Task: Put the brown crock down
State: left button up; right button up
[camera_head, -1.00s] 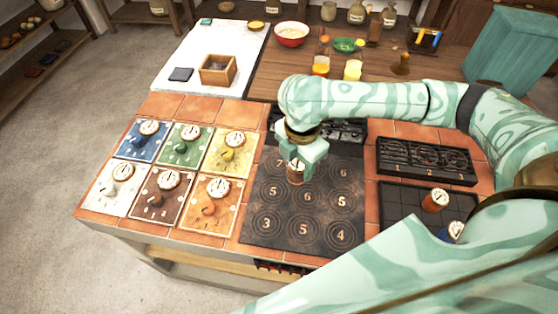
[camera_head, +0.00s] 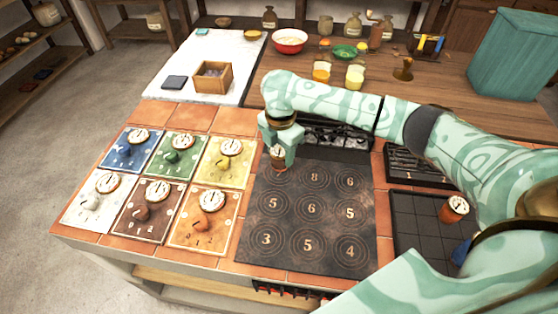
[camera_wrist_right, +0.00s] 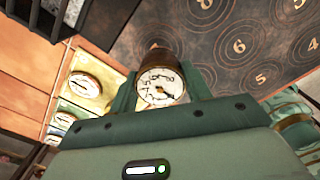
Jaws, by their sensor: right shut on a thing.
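The brown crock (camera_head: 278,164) has a white dial on its top and is upright between the fingers of my right gripper (camera_head: 279,157). That gripper is shut on it. The crock is at the back left corner of the dark hob plate (camera_head: 312,228), whose numbered rings are 3 to 8 where I can read them. I cannot tell whether its base touches the plate. The wrist view shows the crock's brown side and white dial (camera_wrist_right: 160,82) between the fingers, with the plate (camera_wrist_right: 215,45) behind. My left gripper is not in view.
Several coloured tiles with dials, such as the yellow one (camera_head: 224,172), lie left of the plate. A black gridded tray (camera_head: 418,225) at right holds an orange-brown crock (camera_head: 453,210) and a partly hidden blue one (camera_head: 462,251). A burner grate (camera_head: 335,133) is behind the plate.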

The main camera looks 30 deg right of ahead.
aim_at(280, 159)
jog(key=f, duration=0.1)
jog(key=f+b, duration=0.1)
jog(key=f, duration=0.1)
jog(key=shift+w+f+b, duration=0.25)
jog(key=shift+f+b, duration=0.1)
jog(key=shift+f, duration=0.05)
jog(key=shift+r, duration=0.15)
jog(key=o, duration=1.1)
jog(key=shift+f, duration=0.2)
jog(key=shift+o, duration=0.2)
notch_tip(280, 159, up, 12)
jog(key=p, duration=0.5)
jog(key=shift+s+r+p, duration=0.1)
jog(key=shift+r+p, duration=0.1)
jog(key=shift+p, duration=0.15)
